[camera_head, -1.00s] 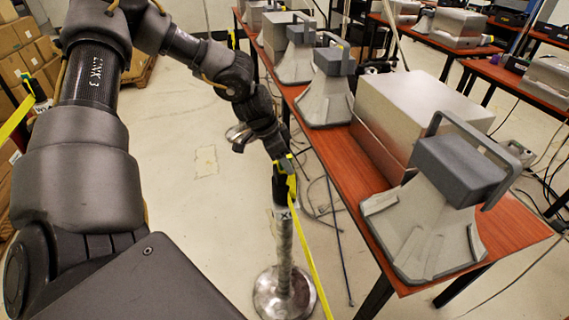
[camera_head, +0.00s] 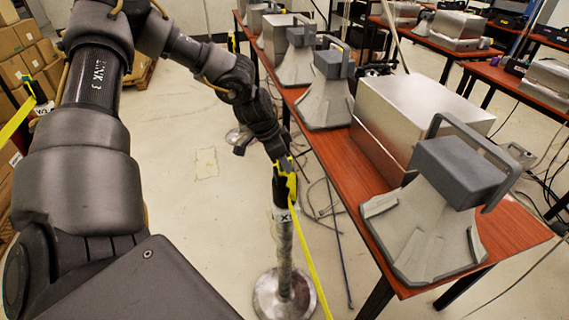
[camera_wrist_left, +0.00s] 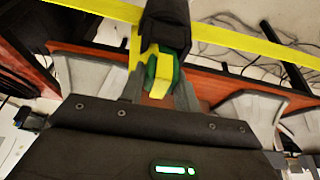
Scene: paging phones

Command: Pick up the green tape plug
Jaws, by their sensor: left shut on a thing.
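The green tape plug (camera_wrist_left: 176,76) shows in the left wrist view, a small green and yellow piece at the black head of a stanchion post. My left gripper (camera_wrist_left: 157,88) is shut on it, with a grey finger on either side. In the head view, my left gripper (camera_head: 282,158) is at the top of the post (camera_head: 284,240), and yellow parts show there. The plug's green part cannot be made out in that view. Yellow tape (camera_head: 310,252) runs down from the post head. My right gripper is not in view.
A red-brown table (camera_head: 352,165) stands just right of the post, holding grey megaphone-like devices (camera_head: 430,225) and a metal box (camera_head: 410,115). Cables lie on the floor by the table. Cardboard boxes (camera_head: 20,65) are stacked at the far left. The floor left of the post is clear.

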